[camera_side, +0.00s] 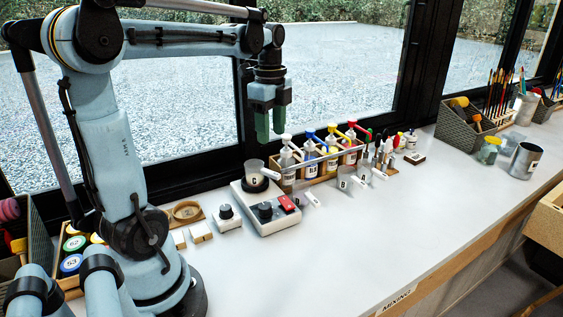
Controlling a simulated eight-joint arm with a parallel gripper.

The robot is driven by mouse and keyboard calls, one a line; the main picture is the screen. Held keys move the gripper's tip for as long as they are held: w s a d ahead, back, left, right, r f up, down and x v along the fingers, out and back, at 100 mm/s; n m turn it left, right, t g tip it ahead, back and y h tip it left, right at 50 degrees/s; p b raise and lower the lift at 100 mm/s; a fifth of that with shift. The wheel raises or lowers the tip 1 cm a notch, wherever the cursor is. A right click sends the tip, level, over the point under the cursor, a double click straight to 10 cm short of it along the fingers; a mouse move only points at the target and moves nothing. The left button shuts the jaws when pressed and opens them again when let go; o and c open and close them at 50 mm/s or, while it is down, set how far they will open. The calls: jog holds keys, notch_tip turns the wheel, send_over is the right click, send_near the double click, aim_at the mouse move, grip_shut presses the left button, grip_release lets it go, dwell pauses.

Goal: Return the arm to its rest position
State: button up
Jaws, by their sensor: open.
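My gripper (270,122) hangs pointing down from my raised arm, in front of the window and above the back of the white bench (330,235). Its two green fingers are apart, with nothing seen between them. Below it stand a grey device (270,222) with a knob and a red switch, and a cup marked C (254,175) on its round black top. The gripper is clear of the cup and of the bottles to its right.
A wooden rack (330,165) holds several bottles with coloured tops. Small labelled cups (344,183) stand before it. A metal can (524,160) and a woven basket (466,118) are at the right. Lidded jars (72,255) sit beside my base. The bench's front middle is clear.

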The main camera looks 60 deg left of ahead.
jog(key=s+d+f+n+t, duration=0.1)
jog(key=d+f+n+t, duration=0.2)
jog(key=d+n, duration=0.3)
jog(key=s+d+f+n+t, duration=0.1)
jog(key=d+f+n+t, duration=0.2)
jog(key=d+n, duration=0.4)
jog(key=d+t, duration=0.1)
jog(key=d, duration=0.3)
jog(key=shift+s+d, duration=0.2)
jog(key=shift+s, duration=0.1)
jog(key=shift+r, duration=0.1)
